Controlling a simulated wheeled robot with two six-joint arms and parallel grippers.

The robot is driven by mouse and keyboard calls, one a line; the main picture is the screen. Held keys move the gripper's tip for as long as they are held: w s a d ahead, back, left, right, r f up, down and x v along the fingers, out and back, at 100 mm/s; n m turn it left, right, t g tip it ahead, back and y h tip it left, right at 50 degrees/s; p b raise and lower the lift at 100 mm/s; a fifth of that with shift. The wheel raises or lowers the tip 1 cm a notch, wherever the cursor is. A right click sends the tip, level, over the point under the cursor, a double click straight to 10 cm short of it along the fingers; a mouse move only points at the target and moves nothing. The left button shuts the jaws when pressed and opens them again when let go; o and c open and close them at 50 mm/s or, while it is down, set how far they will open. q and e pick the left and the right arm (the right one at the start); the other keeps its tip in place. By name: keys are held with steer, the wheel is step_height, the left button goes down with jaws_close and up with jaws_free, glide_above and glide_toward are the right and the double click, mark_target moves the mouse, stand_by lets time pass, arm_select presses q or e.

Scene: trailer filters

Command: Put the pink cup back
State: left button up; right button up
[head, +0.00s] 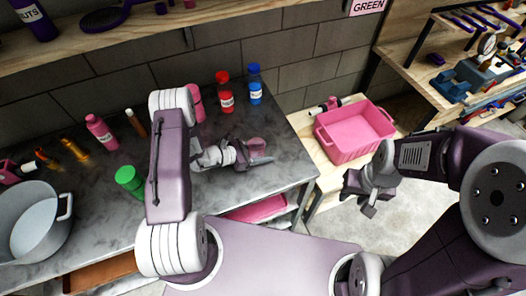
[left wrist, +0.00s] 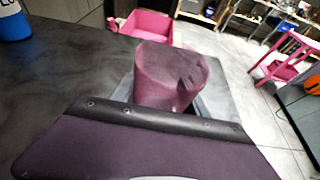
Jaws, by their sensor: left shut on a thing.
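The pink cup (head: 256,146) is in the jaws of my left gripper (head: 258,158), over the right part of the dark counter. I cannot tell whether the cup's base touches the counter. My right gripper (head: 362,194) hangs in front of the pink crate, away from the cup; its finger gap is unclear.
Red (head: 225,92) and blue (head: 255,84) bottles stand behind the cup. A green-capped item (head: 130,180) and a grey pot (head: 28,228) are at left. The pink crate (head: 348,152) sits on a wooden bench. A wooden shelf (head: 160,35) spans the wall above.

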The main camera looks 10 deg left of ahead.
arm_select(q)
steer(key=shift+f, duration=0.1)
steer(key=o, duration=1.5)
steer(key=shift+o, duration=0.2)
steer(key=shift+r, duration=0.2)
steer(key=v, duration=1.2)
steer(key=shift+s+b, duration=0.1)
steer(key=shift+b, duration=0.2)
